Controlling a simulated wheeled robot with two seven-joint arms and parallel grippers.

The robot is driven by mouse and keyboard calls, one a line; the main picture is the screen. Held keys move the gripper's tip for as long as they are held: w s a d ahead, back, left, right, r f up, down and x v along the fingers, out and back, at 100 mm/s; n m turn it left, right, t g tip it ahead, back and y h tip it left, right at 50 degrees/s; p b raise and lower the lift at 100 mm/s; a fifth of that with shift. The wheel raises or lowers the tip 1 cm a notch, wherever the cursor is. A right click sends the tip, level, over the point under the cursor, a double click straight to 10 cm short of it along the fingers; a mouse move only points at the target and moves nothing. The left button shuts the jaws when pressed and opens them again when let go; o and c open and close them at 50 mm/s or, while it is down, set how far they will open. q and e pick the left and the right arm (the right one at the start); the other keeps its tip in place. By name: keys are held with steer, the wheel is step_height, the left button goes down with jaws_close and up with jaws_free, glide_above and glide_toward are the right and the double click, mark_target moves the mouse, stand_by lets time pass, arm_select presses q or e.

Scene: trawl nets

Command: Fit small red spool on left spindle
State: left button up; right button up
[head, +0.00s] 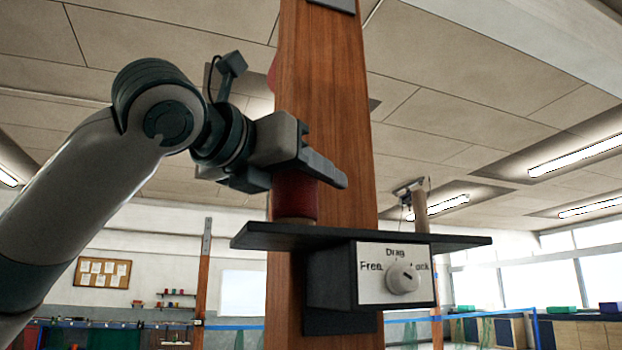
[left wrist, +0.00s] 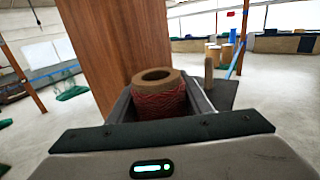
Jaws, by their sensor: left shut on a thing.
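My left gripper (head: 318,165) is shut on the small red spool (head: 294,198), beside the wooden post. The spool is upright, with a tan end below its red winding. It hangs over or meets the left part of the dark shelf (head: 450,240); I cannot tell whether it touches. In the left wrist view the spool (left wrist: 158,101) sits between the jaws, its tan ring-shaped top facing up. No spindle tip shows in its hole, and the left spindle is not visible. A tan upright cylinder (head: 421,211) stands on the shelf's right part. My right gripper is not in view.
The wooden post (head: 325,110) rises right behind the shelf. A box (head: 396,272) with a Free, Drag, Lock knob is fixed under the shelf. Benches stand far off.

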arm_select(q)
steer(key=shift+f, duration=0.25)
steer(key=o, duration=1.2)
steer(key=shift+s+a+b, duration=0.3)
steer(key=shift+s+b, duration=0.05)
steer(key=b+v, duration=0.6)
steer(key=v, duration=1)
steer(key=shift+s+a, duration=0.2)
steer(key=shift+s, duration=0.05)
